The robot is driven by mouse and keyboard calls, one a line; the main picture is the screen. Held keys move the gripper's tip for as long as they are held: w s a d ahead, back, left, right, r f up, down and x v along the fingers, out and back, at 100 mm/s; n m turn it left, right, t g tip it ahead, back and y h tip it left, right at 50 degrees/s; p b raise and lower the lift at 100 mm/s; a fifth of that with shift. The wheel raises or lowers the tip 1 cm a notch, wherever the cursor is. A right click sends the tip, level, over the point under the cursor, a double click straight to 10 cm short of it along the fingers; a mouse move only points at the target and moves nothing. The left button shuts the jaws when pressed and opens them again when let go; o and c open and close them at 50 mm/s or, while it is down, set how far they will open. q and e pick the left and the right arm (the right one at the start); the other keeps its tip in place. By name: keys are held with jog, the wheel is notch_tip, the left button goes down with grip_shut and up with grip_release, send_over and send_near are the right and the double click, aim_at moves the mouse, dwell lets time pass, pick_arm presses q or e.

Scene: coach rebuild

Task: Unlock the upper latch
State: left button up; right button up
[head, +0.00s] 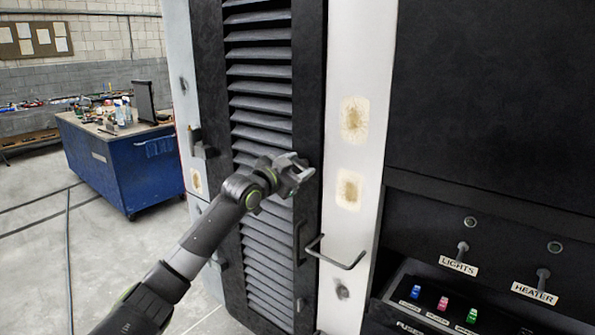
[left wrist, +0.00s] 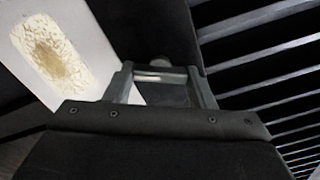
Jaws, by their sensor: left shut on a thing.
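The dark slatted door (head: 311,120) stands upright in the middle of the head view. My left gripper (head: 299,172) is at its right frame, above a dark pull handle (head: 299,243). In the left wrist view my left gripper (left wrist: 165,88) is shut on a small metal piece (left wrist: 160,73) between its fingers, at the door frame. It appears to be the upper latch; in the head view the gripper hides it. A small fitting low on the right frame (head: 300,304) may be the lower latch; it is too small to tell. My right gripper is not in view.
A switch panel (head: 450,300) with toggles is at the right. A blue workbench (head: 115,165) stands at the back left, with open floor before it.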

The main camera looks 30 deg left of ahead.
pick_arm(q)
jog(key=m+b, duration=0.1)
jog(key=m, duration=0.5)
jog(key=shift+f+m+b, duration=0.1)
jog(key=shift+m+b, duration=0.2)
jog(key=shift+b, duration=0.1)
jog(key=m+b, duration=0.1)
jog(key=m, duration=0.5)
dwell(0.3)
jog(key=o, duration=1)
